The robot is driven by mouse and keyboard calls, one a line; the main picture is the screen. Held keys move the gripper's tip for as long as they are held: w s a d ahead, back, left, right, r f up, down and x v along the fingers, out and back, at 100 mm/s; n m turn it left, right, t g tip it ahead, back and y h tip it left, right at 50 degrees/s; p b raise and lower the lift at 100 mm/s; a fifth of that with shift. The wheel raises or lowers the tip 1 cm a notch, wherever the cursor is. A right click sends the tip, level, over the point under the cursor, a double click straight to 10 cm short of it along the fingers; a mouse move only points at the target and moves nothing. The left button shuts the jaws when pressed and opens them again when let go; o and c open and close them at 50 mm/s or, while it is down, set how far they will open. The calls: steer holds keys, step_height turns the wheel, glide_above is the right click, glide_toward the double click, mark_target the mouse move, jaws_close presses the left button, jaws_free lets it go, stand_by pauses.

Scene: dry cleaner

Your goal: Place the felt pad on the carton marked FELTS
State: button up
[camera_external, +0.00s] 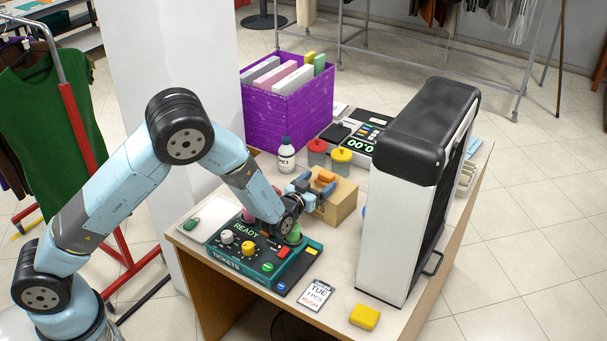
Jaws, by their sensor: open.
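A brown cardboard carton (340,204) stands on the counter just beyond my gripper. No FELTS marking can be read on the faces I see. An orange piece (326,176) shows at the carton's top, right at the fingertips; it may be the felt pad, but I cannot tell for sure, nor whether it rests on the carton. My gripper (314,185) is open at the carton's near left top edge, its fingers close to the orange piece. The fingers partly hide the carton's top.
A teal ticket console (226,262) with knobs lies below my wrist. A tall black-and-white machine (389,230) stands close right of the carton. Red and yellow lidded jars (341,160), a white bottle (286,155) and a purple file box (288,118) stand behind. A yellow block (364,317) lies in front.

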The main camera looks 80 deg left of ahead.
steer(key=shift+r, duration=3.6)
steer(key=s+d+r+m+h, duration=0.2)
steer(key=s+d+r+h, duration=0.35)
steer(key=d+r, duration=0.5)
steer(key=s+d+r+m+g+h, duration=0.2)
steer(key=s+d+r+h, duration=0.2)
steer(key=s+d+r, duration=0.45)
steer(key=s+d+m+g+h, duration=0.1)
steer(key=s+d, duration=0.4)
steer(key=s, duration=1.2)
steer(key=s+d+m+g+h, duration=0.1)
steer(key=s+d+m+g, duration=0.2)
steer(key=s, duration=1.4)
steer(key=shift+s+d+f+m+g, duration=0.35)
steer(key=shift+d+g, duration=0.25)
steer(key=shift+d, duration=0.5)
